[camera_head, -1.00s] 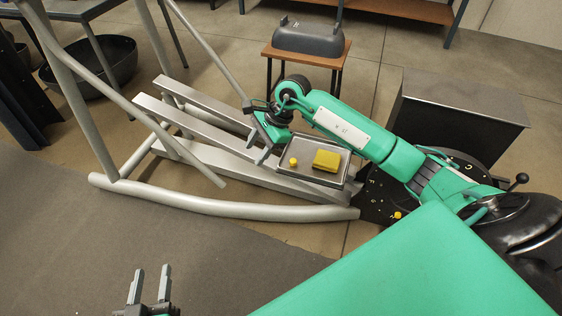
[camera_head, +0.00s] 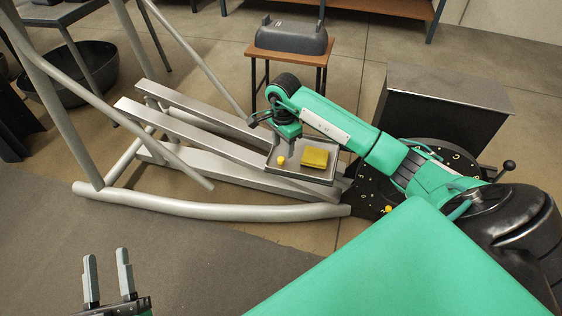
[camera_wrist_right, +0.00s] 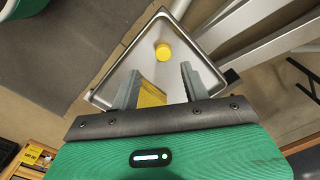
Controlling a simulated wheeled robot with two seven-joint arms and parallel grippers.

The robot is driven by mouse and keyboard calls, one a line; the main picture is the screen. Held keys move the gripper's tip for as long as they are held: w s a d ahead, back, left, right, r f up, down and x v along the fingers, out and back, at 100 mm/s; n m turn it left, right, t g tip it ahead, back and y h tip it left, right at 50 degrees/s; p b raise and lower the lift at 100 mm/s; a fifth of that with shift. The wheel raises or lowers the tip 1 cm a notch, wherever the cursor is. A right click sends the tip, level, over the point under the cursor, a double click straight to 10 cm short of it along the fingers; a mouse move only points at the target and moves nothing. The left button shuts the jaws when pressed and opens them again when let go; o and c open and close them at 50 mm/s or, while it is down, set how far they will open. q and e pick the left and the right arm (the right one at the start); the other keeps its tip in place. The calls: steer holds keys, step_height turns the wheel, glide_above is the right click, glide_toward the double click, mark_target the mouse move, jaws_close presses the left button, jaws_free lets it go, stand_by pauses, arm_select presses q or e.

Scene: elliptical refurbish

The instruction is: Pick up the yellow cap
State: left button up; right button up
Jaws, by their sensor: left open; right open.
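The yellow cap (camera_head: 281,160) is a small round piece lying in a shallow metal tray (camera_head: 300,176), near its left side. In the right wrist view the yellow cap (camera_wrist_right: 163,52) lies just beyond the fingertips, roughly centred between them. My right gripper (camera_head: 281,149) is over the tray, open and empty, with its fingers pointing down close to the cap. It also shows in the right wrist view (camera_wrist_right: 161,70). The exact height above the cap is hard to tell. My left gripper (camera_head: 105,254) is open and empty at the bottom left, far from the tray.
Grey metal beams (camera_head: 190,145) lie left of the tray.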

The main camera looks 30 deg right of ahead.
mark_target(281, 159)
steer(key=f, duration=0.1)
steer(key=f+b, duration=0.1)
steer(key=f, duration=0.3)
steer(key=shift+w+a+f, duration=0.15)
steer(key=shift+w, duration=0.1)
arm_select(q)
step_height(281, 159, up, 6)
steer(key=s+a+t, duration=0.1)
steer(key=a+t, duration=0.1)
steer(key=t, duration=0.2)
steer(key=shift+s+r+t, duration=0.15)
steer(key=shift+s+t, duration=0.1)
steer(key=shift+t, duration=0.05)
arm_select(e)
jaws_close()
